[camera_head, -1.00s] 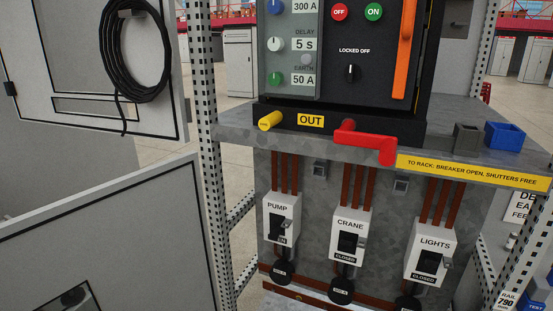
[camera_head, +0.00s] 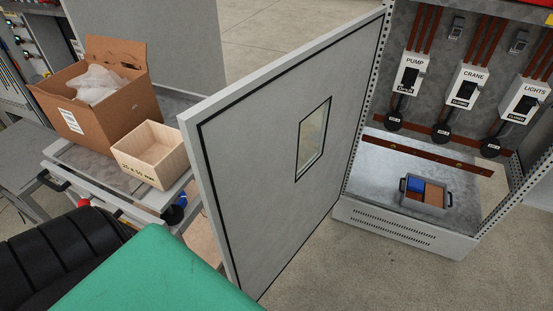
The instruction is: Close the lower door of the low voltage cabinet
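The lower door (camera_head: 260,150) of the low voltage cabinet is a grey panel with a small window (camera_head: 313,137). It stands wide open, swung out from the left side of the cabinet opening toward me. The cabinet's lower compartment (camera_head: 380,165) is exposed. Inside it are switches labelled PUMP (camera_head: 407,75), CRANE (camera_head: 465,87) and LIGHTS (camera_head: 523,102). Neither gripper shows in the head view.
A trolley (camera_head: 75,155) left of the door carries a cardboard box (camera_head: 95,95) and a wooden box (camera_head: 155,155). A small grey tote (camera_head: 424,203) sits on the cabinet floor. Black and green shapes fill the lower left. Floor before the cabinet is clear.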

